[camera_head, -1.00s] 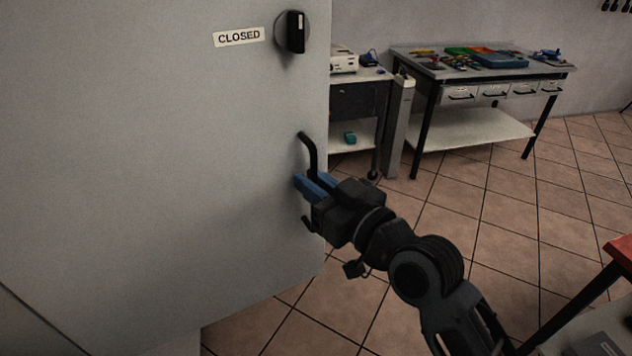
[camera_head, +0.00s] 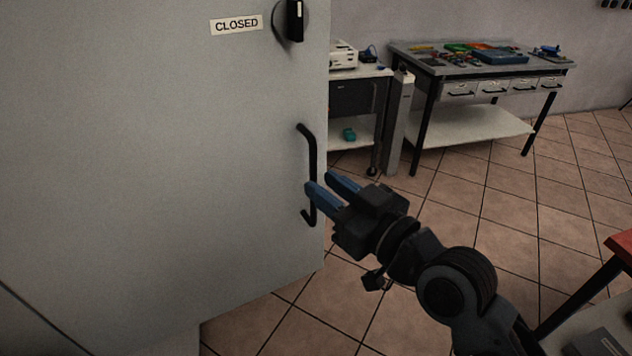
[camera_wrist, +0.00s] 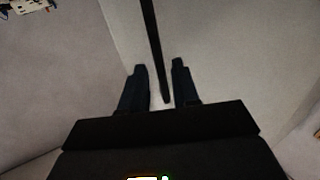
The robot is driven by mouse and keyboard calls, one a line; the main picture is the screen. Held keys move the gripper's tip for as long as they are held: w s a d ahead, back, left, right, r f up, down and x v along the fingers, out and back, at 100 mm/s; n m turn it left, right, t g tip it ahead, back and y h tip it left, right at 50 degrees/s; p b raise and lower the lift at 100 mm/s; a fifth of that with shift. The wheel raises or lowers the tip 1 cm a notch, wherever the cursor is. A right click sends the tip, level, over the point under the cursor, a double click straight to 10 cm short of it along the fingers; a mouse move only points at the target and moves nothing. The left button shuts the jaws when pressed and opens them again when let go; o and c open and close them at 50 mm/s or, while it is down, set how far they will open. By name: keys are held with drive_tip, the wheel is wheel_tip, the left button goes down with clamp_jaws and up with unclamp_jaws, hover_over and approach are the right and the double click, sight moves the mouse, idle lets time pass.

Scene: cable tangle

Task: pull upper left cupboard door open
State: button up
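The grey cupboard door (camera_head: 150,150) fills the left of the head view. It has a black bar handle (camera_head: 313,150) near its right edge, a black knob (camera_head: 294,20) above that and a "CLOSED" label (camera_head: 236,25). My gripper (camera_head: 325,182) is at the handle's lower half, with its blue fingers spread apart. One finger overlaps the bar in the head view. In the wrist view, the handle (camera_wrist: 155,45) runs down between the two open fingers (camera_wrist: 160,75), with a gap on each side. I cannot tell how deep the bar sits between them.
A workbench (camera_head: 470,125) with tools and drawers stands at the back right, beside a smaller table (camera_head: 352,95) and a grey post (camera_head: 398,120). A red-topped table (camera_head: 622,248) edges in at the right. Tiled floor (camera_head: 540,220) between them is free.

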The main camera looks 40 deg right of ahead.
drive_tip(key=shift+s+a+b, duration=0.1)
drive_tip(key=shift+s+b, duration=0.25)
drive_tip(key=shift+s, duration=1.65)
